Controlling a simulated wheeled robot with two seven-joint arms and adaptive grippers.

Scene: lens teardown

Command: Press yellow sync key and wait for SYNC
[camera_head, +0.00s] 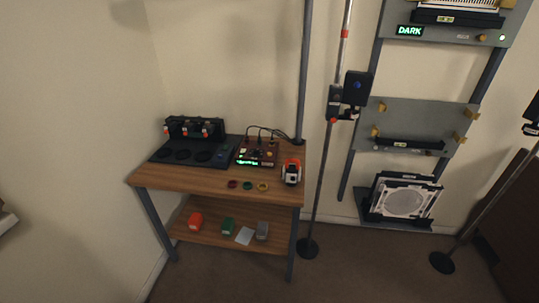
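A small dark red control box (257,151) stands on the wooden table (215,179), towards its back right. It has a lit green display (248,162) along its front left, too small to read. A small yellowish spot (269,154) shows on its top right and may be the yellow sync key; I cannot tell for sure. Dark cables rise from the back of the box. Neither of my grippers is in view, and nothing touches the box.
A black tray (163,156) with round recesses lies left of the box. Right of it stands an orange-and-white device (291,171). Three coloured rings (247,185) lie in front. A light stand (317,190) and a grey rack (420,118) with a "DARK" sign (409,30) are further right.

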